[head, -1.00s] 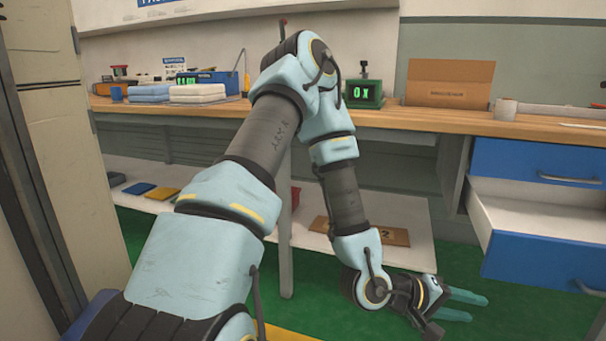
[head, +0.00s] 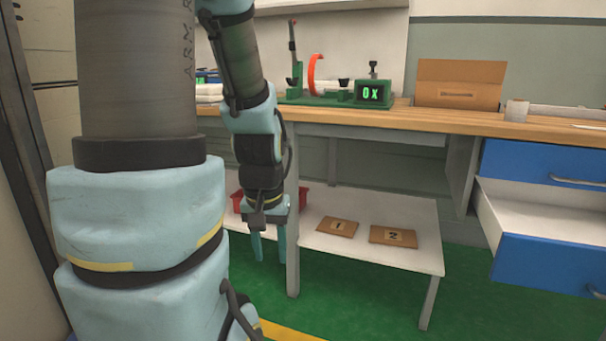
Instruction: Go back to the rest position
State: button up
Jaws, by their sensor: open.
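My gripper (head: 269,246) hangs at the end of my arm, left of centre in the head view. Its two teal fingers point down and stand apart, with nothing between them. It is in front of the low white shelf under the workbench, just left of a grey bench leg. My arm rises along the left side of the view and bends down to the gripper.
The wooden workbench (head: 430,119) holds a green device (head: 372,93), a cardboard box (head: 459,85) and a white roll (head: 517,110). Numbered brown cards lie on the low shelf (head: 400,258), with a red bin (head: 237,201) behind my gripper. A blue drawer (head: 550,264) stands open at right. Green floor is clear in front.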

notch_tip(320, 180, up, 32)
jog(key=p, duration=3.1)
jog(key=shift+s+a+f, duration=0.15)
